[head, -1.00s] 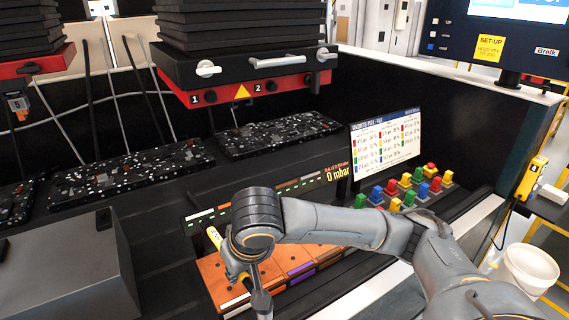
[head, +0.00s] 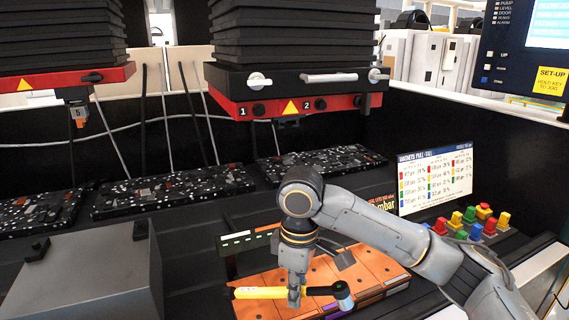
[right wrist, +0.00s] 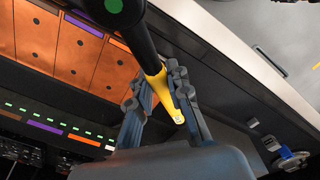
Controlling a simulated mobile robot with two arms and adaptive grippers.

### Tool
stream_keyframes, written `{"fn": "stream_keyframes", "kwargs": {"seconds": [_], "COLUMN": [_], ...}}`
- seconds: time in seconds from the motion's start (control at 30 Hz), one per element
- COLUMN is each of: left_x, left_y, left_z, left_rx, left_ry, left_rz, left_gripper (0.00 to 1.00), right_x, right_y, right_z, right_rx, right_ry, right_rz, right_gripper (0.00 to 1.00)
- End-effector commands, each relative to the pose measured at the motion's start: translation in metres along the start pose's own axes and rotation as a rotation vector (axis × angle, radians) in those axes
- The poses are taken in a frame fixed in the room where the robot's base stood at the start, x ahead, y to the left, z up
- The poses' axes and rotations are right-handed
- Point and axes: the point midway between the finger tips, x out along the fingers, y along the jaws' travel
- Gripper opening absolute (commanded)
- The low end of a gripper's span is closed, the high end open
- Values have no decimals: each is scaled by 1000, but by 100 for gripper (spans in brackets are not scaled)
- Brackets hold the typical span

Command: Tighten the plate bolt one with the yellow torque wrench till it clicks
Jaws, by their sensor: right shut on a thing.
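The yellow torque wrench (head: 262,293) is held in my right gripper (head: 294,297). It lies roughly level across the head view, with its yellow handle to the left and its dark shaft and head to the right. In the right wrist view, the fingers (right wrist: 160,105) are shut around the wrench's yellow part (right wrist: 164,92); its dark end with a green dot runs up out of the picture. A dark round bolt (head: 258,109) sits by the "1" label on the red front of the upper plate, apart from the wrench. My left gripper is out of view.
An orange tool board (head: 375,268) with holes lies below the wrench. A grey box (head: 85,280) stands at the left. Black speckled slabs (head: 320,162) lie behind. Coloured buttons (head: 468,218) and a small screen (head: 437,178) are at the right. Space below the upper plate looks open.

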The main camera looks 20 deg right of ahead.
Motion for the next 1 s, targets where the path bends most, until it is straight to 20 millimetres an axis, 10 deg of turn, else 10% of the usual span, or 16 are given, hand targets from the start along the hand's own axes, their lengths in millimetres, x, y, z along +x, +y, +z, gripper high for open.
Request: {"fn": "stream_keyframes", "kwargs": {"seconds": [0.6,1.0], "left_x": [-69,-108], "left_y": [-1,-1], "left_z": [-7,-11], "left_rx": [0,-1], "left_ry": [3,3], "left_rz": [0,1], "left_gripper": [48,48], "right_x": [-123,-199], "right_y": [13,17], "right_z": [-19,-26], "right_rx": [-1417,-1878], "right_ry": [-564,-607], "right_rz": [520,1084], "right_gripper": [0,0]}}
